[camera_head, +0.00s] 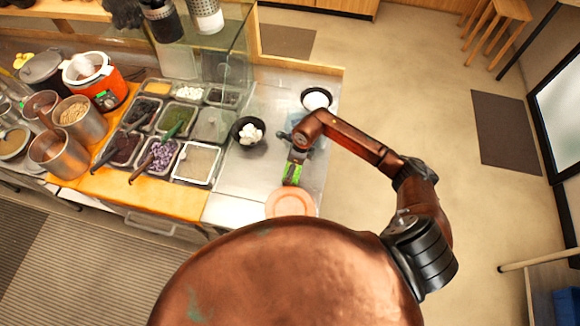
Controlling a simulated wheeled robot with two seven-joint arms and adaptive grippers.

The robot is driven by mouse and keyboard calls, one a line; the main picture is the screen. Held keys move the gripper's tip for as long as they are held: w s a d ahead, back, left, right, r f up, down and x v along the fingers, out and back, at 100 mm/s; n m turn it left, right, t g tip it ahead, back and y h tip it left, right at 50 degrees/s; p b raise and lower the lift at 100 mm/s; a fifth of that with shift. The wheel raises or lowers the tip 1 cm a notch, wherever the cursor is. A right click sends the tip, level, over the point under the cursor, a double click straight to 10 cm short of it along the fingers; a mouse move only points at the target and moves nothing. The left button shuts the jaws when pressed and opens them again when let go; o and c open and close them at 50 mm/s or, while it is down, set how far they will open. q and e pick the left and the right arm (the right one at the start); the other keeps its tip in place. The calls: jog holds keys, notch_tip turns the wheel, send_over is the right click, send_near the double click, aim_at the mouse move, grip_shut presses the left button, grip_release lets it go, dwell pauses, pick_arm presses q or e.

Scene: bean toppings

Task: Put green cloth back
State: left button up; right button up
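A small bright green cloth (292,173) shows at the end of my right arm, over the steel counter, just behind a round orange-pink plate or lid (290,203). My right gripper (295,160) points down at the cloth and overlaps it in the view. The fingers are small, dark and partly hidden by the wrist, so I cannot tell whether they are closed on the cloth or only over it. My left gripper is not in view.
A black bowl with white pieces (249,131) stands left of the gripper. Another bowl with white contents (316,99) is behind it. Several topping trays (196,162), steel pots (58,152) and an orange cooker (98,80) fill the left. Bare steel counter (240,180) lies beside the cloth.

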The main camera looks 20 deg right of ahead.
aim_at(297, 168)
jog(key=shift+f, duration=0.35)
jog(key=shift+r, duration=0.1)
jog(key=o, duration=1.1)
jog(key=shift+o, duration=0.7)
jog(key=shift+r, duration=0.2)
notch_tip(297, 168, up, 12)
jog(key=s+d+b, duration=0.1)
jog(key=d, duration=0.1)
jog(key=shift+s+f+b, duration=0.25)
jog(key=shift+b, duration=0.1)
